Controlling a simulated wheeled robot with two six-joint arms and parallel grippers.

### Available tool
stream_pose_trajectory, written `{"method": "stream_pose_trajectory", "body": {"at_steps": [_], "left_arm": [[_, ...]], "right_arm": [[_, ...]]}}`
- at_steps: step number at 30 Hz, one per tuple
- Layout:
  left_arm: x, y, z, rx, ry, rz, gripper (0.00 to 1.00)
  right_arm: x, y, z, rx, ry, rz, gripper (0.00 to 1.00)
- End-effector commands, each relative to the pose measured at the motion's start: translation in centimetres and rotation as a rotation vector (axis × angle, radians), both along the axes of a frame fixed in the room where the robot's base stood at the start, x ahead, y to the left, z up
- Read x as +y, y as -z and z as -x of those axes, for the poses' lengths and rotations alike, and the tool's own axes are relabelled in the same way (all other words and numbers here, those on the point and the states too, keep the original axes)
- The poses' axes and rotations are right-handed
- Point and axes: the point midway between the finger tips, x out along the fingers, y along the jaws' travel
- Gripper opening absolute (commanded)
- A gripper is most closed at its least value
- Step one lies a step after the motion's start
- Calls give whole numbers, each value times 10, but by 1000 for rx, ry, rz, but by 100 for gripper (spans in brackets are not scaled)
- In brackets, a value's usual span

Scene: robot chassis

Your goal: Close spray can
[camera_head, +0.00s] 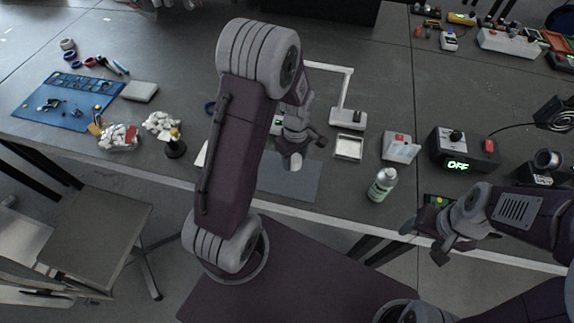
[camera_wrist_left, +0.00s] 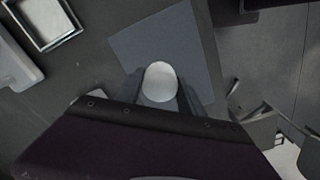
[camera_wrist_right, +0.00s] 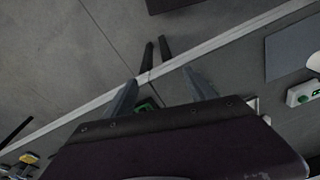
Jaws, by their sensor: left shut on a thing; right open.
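The spray can (camera_head: 382,185), green and white with a pale top, stands upright near the table's front edge, with no cap seen on it. My left gripper (camera_head: 294,155) is shut on a white rounded cap (camera_head: 296,164), above the grey mat and left of the can. The cap also shows between the fingers in the left wrist view (camera_wrist_left: 160,82). My right gripper (camera_head: 422,243) is open and empty, at the front edge, below and to the right of the can. Its spread fingers show in the right wrist view (camera_wrist_right: 161,80).
A grey mat (camera_head: 305,185) lies under my left gripper. A white tray (camera_head: 349,147), a lamp (camera_head: 345,115), a red-and-white box (camera_head: 400,148) and a black box reading OFF (camera_head: 455,148) stand behind the can. A blue mat (camera_head: 65,105) lies far left.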

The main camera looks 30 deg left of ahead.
Motion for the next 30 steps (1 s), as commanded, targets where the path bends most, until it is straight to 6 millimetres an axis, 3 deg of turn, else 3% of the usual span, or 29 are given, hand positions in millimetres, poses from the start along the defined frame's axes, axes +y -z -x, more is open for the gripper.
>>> {"method": "stream_pose_trajectory", "body": {"at_steps": [6,12,27,29,30], "left_arm": [[-39,-30,-32,-5,5,0,8],[-63,-48,-51,-2,2,0,8],[-72,-55,-58,0,-1,0,8],[-72,-55,-58,0,-1,0,8],[-72,-55,-58,0,-1,0,8]], "right_arm": [[0,-1,0,0,0,0,65],[0,-2,0,0,0,0,65],[0,-2,0,0,0,0,65],[0,-2,0,0,0,0,79],[0,-2,0,0,0,0,79]]}}
